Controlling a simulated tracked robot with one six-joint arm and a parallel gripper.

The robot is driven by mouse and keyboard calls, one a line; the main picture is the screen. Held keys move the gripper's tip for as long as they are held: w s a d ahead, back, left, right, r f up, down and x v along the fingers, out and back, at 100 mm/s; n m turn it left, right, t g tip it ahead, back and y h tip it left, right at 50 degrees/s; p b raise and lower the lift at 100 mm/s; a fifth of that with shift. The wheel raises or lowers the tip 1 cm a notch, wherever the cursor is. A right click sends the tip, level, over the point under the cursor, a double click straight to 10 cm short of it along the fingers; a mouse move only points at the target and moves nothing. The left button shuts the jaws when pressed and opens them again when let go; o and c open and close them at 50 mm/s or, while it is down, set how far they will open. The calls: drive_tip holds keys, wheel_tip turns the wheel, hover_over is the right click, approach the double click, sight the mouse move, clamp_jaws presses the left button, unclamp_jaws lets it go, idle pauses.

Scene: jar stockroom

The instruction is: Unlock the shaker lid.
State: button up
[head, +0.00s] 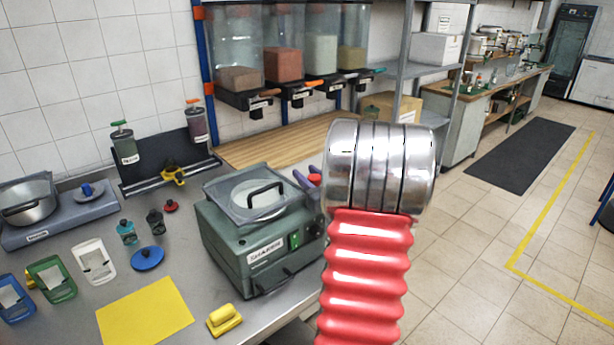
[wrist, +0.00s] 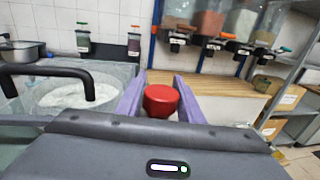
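The green shaker (head: 258,246) stands on the bench in the head view. Its clear lid (head: 236,209) lies on top with a black handle (head: 266,188); the handle also shows large at the left of the wrist view (wrist: 50,72). A red knob (wrist: 161,98) sits at the shaker's right rear corner, partly visible in the head view (head: 315,180). My gripper's purple fingers (wrist: 160,92) stand on either side of this knob, with narrow gaps seeming to show beside it; contact is not clear. My silver and red arm hides part of the shaker's right side.
A scale with a pan (head: 62,222) is at far left. Dispensers (head: 283,62) hang behind; a wooden board (head: 270,142) lies below them.

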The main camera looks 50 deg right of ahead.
sight(301, 189)
drive_tip(key=c, duration=0.6)
